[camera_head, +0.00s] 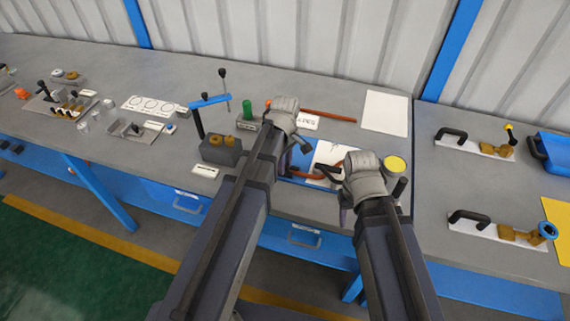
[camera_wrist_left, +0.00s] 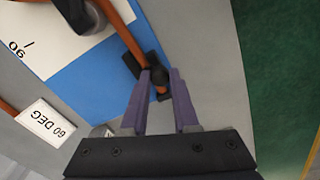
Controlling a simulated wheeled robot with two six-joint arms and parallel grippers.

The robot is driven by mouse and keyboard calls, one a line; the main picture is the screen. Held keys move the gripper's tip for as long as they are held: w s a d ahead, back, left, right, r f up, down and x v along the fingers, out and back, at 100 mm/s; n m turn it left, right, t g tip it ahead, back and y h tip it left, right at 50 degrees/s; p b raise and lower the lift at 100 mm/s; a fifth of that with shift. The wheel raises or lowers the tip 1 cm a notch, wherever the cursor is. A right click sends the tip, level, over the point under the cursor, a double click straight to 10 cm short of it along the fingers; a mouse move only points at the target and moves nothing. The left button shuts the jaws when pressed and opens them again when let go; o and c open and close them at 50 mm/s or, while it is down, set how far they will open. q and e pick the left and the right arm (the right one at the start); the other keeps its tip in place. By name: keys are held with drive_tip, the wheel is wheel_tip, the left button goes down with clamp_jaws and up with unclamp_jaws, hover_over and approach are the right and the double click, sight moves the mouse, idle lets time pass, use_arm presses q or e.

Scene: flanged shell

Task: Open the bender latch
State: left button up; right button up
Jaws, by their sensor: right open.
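The bender shows in the left wrist view as a blue plate (camera_wrist_left: 88,82) with a white angle-marked face (camera_wrist_left: 45,40) and a copper-orange tube (camera_wrist_left: 127,38). A black latch-like piece (camera_wrist_left: 132,66) sits at the tube, with a dark knob at my left fingertips. My left gripper (camera_wrist_left: 160,78) has its two purple fingers on either side of that knob; whether they press on it I cannot tell. In the head view my arms hide much of the bender, but part of its blue plate (camera_head: 292,179) shows. My right gripper (camera_head: 330,171) is open beside the bender.
A green cylinder (camera_head: 247,110) and a blue-armed lever device (camera_head: 208,102) stand left of the bender. An orange rod (camera_head: 328,115) and a white sheet (camera_head: 386,113) lie behind it. A yellow-topped part (camera_head: 395,164) is at the right wrist. Clamps with black handles (camera_head: 469,216) lie farther right.

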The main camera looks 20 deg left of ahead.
use_arm(q)
clamp_jaws()
idle(0.9)
